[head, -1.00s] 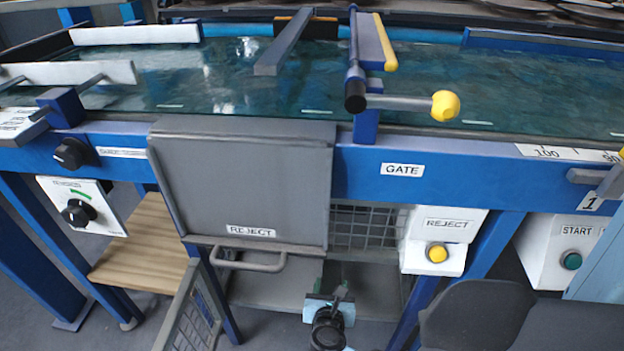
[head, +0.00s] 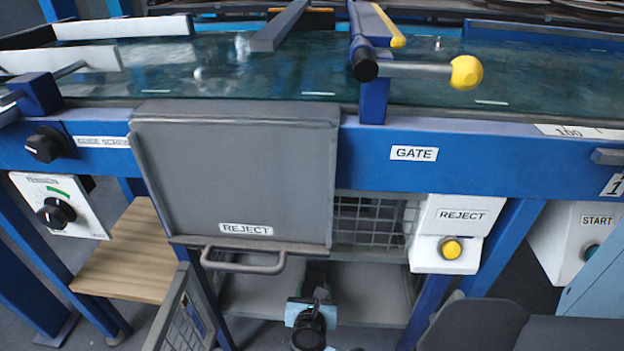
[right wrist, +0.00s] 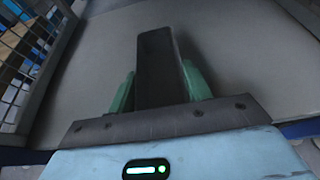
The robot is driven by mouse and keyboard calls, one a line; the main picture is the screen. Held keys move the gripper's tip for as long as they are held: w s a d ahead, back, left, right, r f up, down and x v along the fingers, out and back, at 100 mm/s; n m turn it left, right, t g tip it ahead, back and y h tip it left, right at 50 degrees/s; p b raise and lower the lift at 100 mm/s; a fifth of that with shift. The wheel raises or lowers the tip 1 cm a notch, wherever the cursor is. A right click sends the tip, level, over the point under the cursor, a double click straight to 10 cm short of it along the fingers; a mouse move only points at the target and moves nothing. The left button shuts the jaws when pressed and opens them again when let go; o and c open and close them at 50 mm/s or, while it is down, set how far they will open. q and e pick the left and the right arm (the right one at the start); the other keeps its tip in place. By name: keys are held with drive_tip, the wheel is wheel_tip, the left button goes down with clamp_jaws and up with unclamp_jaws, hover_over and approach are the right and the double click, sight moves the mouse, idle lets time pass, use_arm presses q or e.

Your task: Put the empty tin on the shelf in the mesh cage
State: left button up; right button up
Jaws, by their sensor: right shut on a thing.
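My right gripper (right wrist: 160,85) has green fingers shut on a dark grey, box-like thing that looks like the tin (right wrist: 158,65), seen from the wrist end. In the head view my right gripper (head: 316,284) is low at the cage opening, below the grey REJECT panel; the tin is hard to make out there. The mesh cage (head: 372,222) has a grey bottom shelf (head: 375,308), which lies ahead of and around the tin in the right wrist view. I cannot tell whether the tin touches it. My left gripper is out of view.
The REJECT panel (head: 240,185) with its handle (head: 243,262) hangs above the opening. The mesh door (head: 185,318) stands open at left. A REJECT button box (head: 446,235) is at right. A wooden shelf (head: 140,250) is further left. The grey shelf looks clear.

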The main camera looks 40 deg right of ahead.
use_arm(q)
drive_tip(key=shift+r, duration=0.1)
use_arm(e)
drive_tip(key=shift+r, duration=0.15)
drive_tip(key=shift+f, duration=0.25)
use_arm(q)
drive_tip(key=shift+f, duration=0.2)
use_arm(e)
drive_tip(key=o, duration=1.1)
drive_tip(key=shift+c, duration=0.2)
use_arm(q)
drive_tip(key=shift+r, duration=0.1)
use_arm(e)
drive_tip(key=shift+r, duration=0.15)
